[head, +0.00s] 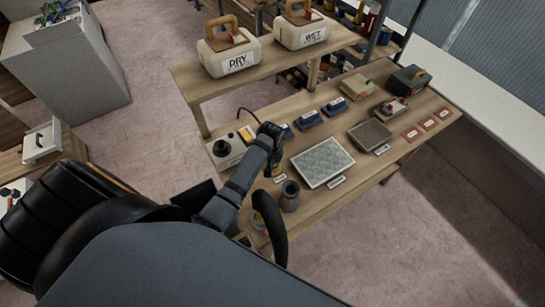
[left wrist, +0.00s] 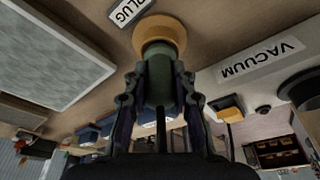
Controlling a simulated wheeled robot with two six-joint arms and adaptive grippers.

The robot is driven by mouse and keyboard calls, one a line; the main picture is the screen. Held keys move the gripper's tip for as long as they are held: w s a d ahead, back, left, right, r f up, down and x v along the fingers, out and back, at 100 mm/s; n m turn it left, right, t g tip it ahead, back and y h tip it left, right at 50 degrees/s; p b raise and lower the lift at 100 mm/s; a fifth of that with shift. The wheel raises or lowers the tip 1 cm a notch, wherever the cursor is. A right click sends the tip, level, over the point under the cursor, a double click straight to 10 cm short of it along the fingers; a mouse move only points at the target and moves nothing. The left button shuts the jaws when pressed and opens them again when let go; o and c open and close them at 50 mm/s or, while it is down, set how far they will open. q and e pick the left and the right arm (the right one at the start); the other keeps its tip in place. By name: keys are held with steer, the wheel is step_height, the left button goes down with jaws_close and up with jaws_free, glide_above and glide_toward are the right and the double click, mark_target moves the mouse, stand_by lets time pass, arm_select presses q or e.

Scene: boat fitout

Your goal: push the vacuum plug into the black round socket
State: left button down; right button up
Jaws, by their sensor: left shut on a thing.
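My left gripper (head: 275,160) points down over the near left part of the bench. In the left wrist view its two fingers (left wrist: 160,95) are shut around the grey-green body of the vacuum plug (left wrist: 158,80). A dark cord runs back between the fingers. The black round socket (head: 223,148) is on a pale box left of the gripper, apart from the plug. It also shows at the right of the left wrist view (left wrist: 302,88). My right gripper is not in view.
A VACUUM label (left wrist: 260,58) lies between plug and socket. Right of the gripper is a pale framed panel (head: 322,162); dark cups (head: 290,195) stand in front. Blue blocks (head: 308,119) sit behind.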

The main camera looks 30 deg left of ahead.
arm_select(q)
steer(key=c, duration=1)
jaws_free()
steer(key=v, duration=1.2)
steer(key=shift+s, duration=0.1)
